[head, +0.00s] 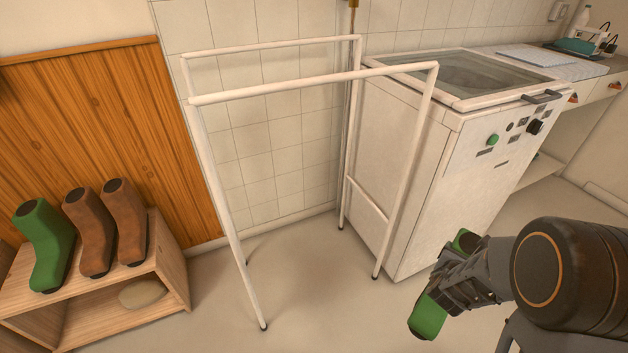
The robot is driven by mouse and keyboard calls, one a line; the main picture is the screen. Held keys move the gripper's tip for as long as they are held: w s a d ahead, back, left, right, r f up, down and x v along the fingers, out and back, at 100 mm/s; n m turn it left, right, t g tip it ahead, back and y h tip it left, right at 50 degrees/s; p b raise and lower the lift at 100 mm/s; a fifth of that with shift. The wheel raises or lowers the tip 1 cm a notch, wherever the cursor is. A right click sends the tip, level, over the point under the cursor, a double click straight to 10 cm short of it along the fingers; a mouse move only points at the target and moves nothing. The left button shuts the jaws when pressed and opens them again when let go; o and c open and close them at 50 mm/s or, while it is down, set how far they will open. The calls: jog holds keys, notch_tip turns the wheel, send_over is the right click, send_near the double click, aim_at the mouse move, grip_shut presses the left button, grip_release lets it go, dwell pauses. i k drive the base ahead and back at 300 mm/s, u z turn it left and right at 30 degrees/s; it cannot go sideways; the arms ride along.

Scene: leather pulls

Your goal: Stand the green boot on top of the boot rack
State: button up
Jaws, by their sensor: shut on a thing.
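My gripper (446,284) is shut on a green boot (428,316) at the lower right. One part of the boot shows below the jaws and another part above them; the middle is hidden by the gripper. The boot is held tilted in the air, in front of the white machine. The boot rack (172,258) is a low wooden unit at the lower left, far from my gripper. Another green boot (45,245) and two brown boots (89,233), (125,222) stand upright on its top. A pale rounded thing (142,293) lies in its lower opening.
A tall white tube frame (228,220) stands between the boot rack and my gripper. A white machine (430,150) with a glass lid stands behind my gripper. A counter (590,72) is at the back right. Bare floor (315,305) shows in the middle foreground.

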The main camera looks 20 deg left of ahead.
aim_at(27, 270)
jog(key=u, duration=3.6)
jog(key=i, duration=1.7)
